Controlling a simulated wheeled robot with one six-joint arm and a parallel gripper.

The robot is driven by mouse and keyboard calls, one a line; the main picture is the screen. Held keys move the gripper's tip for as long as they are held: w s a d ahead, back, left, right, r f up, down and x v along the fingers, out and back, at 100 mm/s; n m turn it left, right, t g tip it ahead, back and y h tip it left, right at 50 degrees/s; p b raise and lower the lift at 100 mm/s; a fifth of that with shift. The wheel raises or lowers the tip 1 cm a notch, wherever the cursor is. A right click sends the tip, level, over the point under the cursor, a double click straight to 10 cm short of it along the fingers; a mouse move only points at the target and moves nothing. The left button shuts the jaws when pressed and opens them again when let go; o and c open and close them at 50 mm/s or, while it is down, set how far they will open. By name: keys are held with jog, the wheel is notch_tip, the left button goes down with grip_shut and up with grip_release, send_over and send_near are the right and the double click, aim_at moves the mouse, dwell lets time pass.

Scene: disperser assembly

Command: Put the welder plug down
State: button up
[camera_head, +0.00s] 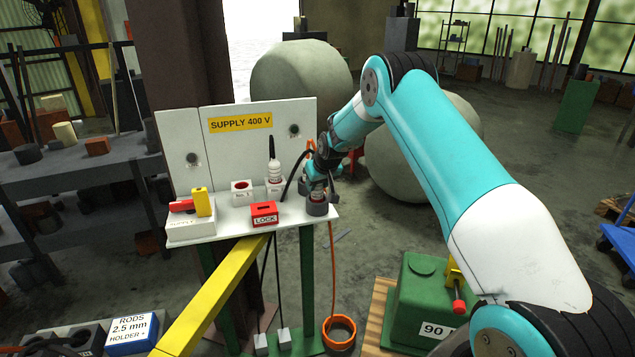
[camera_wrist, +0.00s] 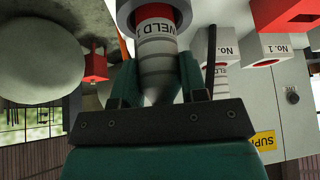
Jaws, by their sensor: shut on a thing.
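The welder plug (camera_wrist: 158,55) is a grey tapered plug with a red band and a "WELD" label. My gripper (camera_wrist: 155,90) is shut on its grey body in the wrist view. The plug's banded end sits within the rim of a round grey holder (camera_wrist: 125,12); whether it rests on the bottom is hidden. In the head view my gripper (camera_head: 318,182) points down over this grey holder (camera_head: 317,208) at the right end of the white shelf (camera_head: 230,230). A bit of the plug's red band shows just above the holder.
Left of the holder are two white sockets, No. 1 (camera_head: 242,191) and another with a white plug (camera_head: 274,172) in it. A red LOCK box (camera_head: 264,213) and a yellow lever (camera_head: 203,202) stand on the shelf. A yellow beam (camera_head: 215,295) crosses in front. An orange cable hangs below.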

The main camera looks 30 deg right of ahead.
jog(key=shift+f, duration=0.1)
jog(key=o, duration=1)
jog(key=shift+o, duration=0.2)
jog(key=d+b+v, duration=0.1)
jog(key=b+v, duration=0.3)
jog(key=v, duration=0.8)
jog(key=s+a+r+n+g+y, duration=0.1)
jog(key=s+a+r, duration=0.25)
jog(key=a, duration=0.35)
jog(key=s+a+r+n+y, duration=0.1)
jog(key=s+a+r, duration=0.1)
jog(key=s+a, duration=0.4)
jog(key=s+a+n+g+y, duration=0.1)
jog(key=s+a, duration=0.4)
jog(key=s, duration=0.5)
jog(key=s+a+r+n+g+y, duration=0.1)
jog(key=s+a+n+g, duration=0.1)
jog(key=s+a, duration=0.4)
jog(key=s+a+n+g, duration=0.2)
jog(key=s+a, duration=0.3)
jog(key=s, duration=0.9)
jog(key=shift+s+a+r+n+y+p, duration=0.3)
jog(key=shift+r+n+y, duration=0.1)
jog(key=shift+n, duration=0.2)
